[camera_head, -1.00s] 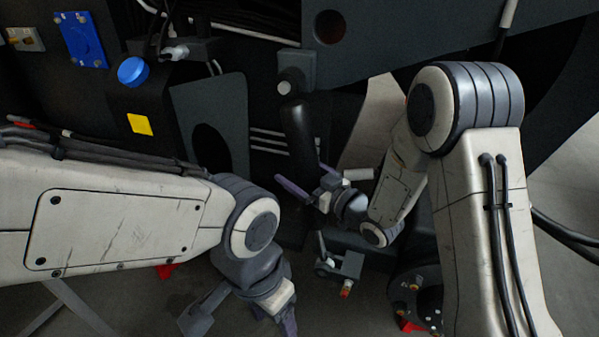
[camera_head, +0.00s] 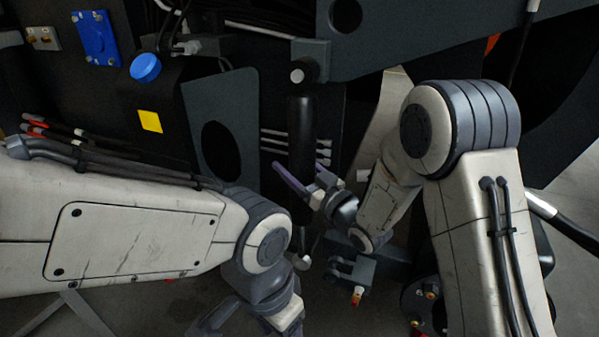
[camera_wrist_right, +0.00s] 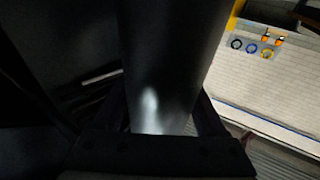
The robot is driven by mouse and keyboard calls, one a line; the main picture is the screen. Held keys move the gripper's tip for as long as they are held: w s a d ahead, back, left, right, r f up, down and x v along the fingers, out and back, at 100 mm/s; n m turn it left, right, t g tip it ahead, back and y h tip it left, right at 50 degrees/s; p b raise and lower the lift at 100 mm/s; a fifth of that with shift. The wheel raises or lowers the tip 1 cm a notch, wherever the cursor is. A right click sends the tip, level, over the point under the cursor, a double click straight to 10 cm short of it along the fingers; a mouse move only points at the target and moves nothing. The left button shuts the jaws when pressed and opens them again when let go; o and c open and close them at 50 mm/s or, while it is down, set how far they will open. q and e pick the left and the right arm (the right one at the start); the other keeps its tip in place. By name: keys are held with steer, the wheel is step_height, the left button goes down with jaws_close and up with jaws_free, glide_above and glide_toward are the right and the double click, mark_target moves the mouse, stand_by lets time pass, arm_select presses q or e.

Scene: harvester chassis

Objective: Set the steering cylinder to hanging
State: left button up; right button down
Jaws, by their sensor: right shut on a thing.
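The steering cylinder (camera_head: 301,130) is a dark tube below a bracket (camera_head: 306,64) with a light round pin end. It hangs close to upright in the head view. My right gripper (camera_head: 301,168), with purple fingers, is shut on the lower part of the tube. In the right wrist view the tube (camera_wrist_right: 172,60) fills the middle, between the fingers; its far end is out of sight there. My left gripper (camera_head: 250,318) is low in the head view, apart from the cylinder, its fingertips cut off by the bottom edge.
A dark plate with an oval hole (camera_head: 195,105) stands left of the cylinder. Light rods (camera_head: 280,145) run behind it. A small block with a red-tipped fitting (camera_head: 357,290) is below right. A blue knob (camera_head: 145,67) and yellow label (camera_head: 150,121) are at the left.

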mark_target(311, 180)
jaws_free()
steer(key=v, duration=1)
steer(key=shift+s+d, duration=0.15)
steer(key=shift+s, duration=0.05)
